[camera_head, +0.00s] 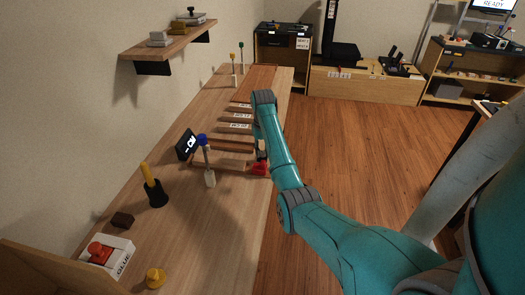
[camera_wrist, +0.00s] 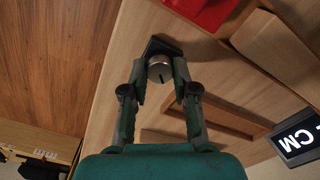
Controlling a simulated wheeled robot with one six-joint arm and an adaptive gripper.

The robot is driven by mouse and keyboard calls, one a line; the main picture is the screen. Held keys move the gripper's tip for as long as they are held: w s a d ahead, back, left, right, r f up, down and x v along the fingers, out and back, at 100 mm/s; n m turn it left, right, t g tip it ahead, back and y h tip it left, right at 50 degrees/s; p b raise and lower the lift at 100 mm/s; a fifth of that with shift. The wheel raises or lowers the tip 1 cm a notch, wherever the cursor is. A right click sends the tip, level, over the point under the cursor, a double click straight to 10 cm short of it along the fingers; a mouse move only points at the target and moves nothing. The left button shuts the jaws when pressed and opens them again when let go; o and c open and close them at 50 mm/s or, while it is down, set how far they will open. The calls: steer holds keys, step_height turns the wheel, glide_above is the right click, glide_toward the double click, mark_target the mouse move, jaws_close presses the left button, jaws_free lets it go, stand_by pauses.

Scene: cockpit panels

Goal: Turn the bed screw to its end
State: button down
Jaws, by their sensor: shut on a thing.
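The bed screw (camera_wrist: 160,69) shows in the wrist view as a round grey metal head with a dark line across it, in front of a dark block. My gripper (camera_wrist: 161,75) has its two fingers on either side of the screw head and is shut on it. In the camera_head view my gripper (camera_head: 261,150) is at the bench's front edge and mostly hidden behind my teal arm. The screw cannot be made out there.
A red part (camera_head: 261,168) lies beside my gripper on the wooden bench (camera_head: 235,200). A wooden frame (camera_head: 222,163) and a black display (camera_head: 186,145) reading "CM" stand near it. A blue-topped tool (camera_head: 207,160) stands upright nearby. Open floor (camera_head: 340,140) lies right of the bench.

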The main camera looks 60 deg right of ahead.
steer(key=n, duration=0.4)
steer(key=shift+n, duration=0.3)
steer(key=n, duration=0.4)
steer(key=shift+n, duration=0.3)
steer(key=c, duration=0.9)
jaws_free()
